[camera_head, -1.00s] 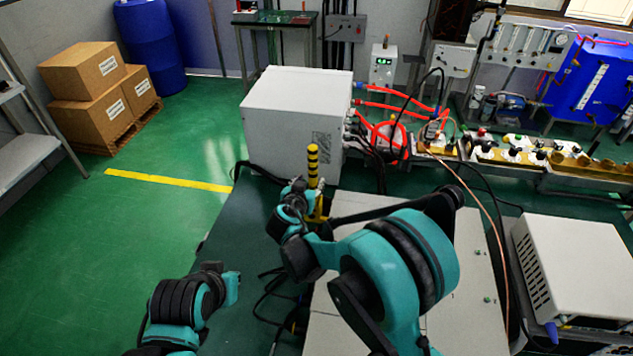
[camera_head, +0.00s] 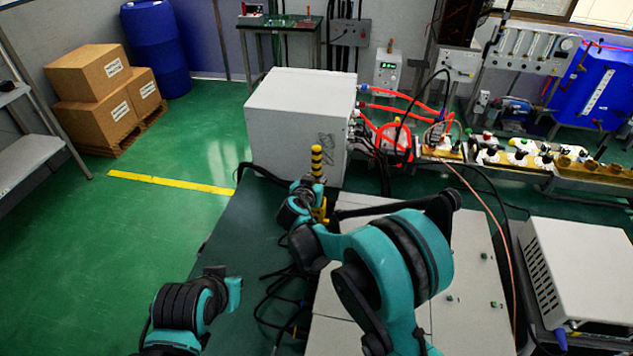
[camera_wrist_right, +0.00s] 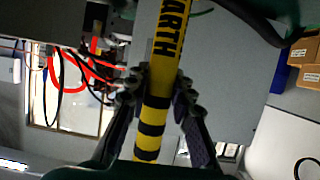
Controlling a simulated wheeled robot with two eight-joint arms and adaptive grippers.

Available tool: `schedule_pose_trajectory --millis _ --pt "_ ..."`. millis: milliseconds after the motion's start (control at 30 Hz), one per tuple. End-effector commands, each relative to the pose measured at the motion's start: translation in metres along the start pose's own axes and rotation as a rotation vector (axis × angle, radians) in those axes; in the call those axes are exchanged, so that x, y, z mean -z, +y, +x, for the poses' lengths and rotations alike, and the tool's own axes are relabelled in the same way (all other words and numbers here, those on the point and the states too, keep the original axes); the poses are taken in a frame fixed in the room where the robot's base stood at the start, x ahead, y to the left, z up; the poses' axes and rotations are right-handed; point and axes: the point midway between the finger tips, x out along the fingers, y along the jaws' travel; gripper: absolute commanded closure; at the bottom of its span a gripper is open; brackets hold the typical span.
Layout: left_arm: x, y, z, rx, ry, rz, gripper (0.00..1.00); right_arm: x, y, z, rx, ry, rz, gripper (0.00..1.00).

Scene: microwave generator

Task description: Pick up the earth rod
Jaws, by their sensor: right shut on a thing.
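The earth rod (camera_head: 316,163) is a yellow and black striped rod. It stands upright in the head view, in front of the grey cabinet; its lower part is mostly hidden by my right arm. My right gripper (camera_head: 317,197) is at the rod, below its striped top. In the right wrist view the rod (camera_wrist_right: 152,128) runs between the two fingers of my right gripper (camera_wrist_right: 160,85), which are shut on it, and it shows the letters "ARTH". My left arm is at the lower left of the head view; its fingertips are not clearly visible.
The grey cabinet (camera_head: 300,120) stands just behind the rod, with red hoses (camera_head: 400,105) and black cables to its right. A white vented box (camera_head: 585,270) is at the right. Black cables (camera_head: 270,300) lie between my arms. Green floor is free at the left.

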Motion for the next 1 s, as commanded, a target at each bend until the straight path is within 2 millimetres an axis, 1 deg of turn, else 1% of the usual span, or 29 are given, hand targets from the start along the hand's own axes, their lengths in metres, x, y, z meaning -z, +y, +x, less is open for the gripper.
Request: schedule_pose_trajectory --millis 67,167,267,400,500,600,800,1000 --pt "0.0 0.0 0.0 0.0 0.0 0.0 1.0 0.001 0.0 0.0 0.0 -0.001 0.0 1.0" --pt "0.002 0.0 -0.003 0.0 0.0 0.0 1.0 0.008 0.0 -0.004 0.0 0.0 0.0 1.0" --pt "0.006 0.0 -0.009 0.0 0.0 0.0 1.0 0.025 0.0 -0.011 0.0 0.0 0.0 1.0" --pt "0.013 0.0 -0.019 0.0 0.0 0.0 1.0 0.053 0.0 -0.022 0.0 0.0 0.0 1.0" --pt "0.017 0.0 -0.024 0.0 0.0 0.0 1.0 0.071 0.0 -0.03 0.0 0.0 0.0 1.0" --pt "0.019 0.0 -0.027 0.0 0.0 0.0 1.0 0.084 0.0 -0.035 0.0 0.0 0.0 1.0" --pt "0.025 0.0 -0.035 0.0 0.0 0.0 1.0 0.103 0.0 -0.043 0.0 0.0 0.0 1.0" --pt "0.031 0.0 -0.044 0.0 0.0 0.0 1.0 0.118 0.0 -0.049 0.0 0.0 0.0 1.0"
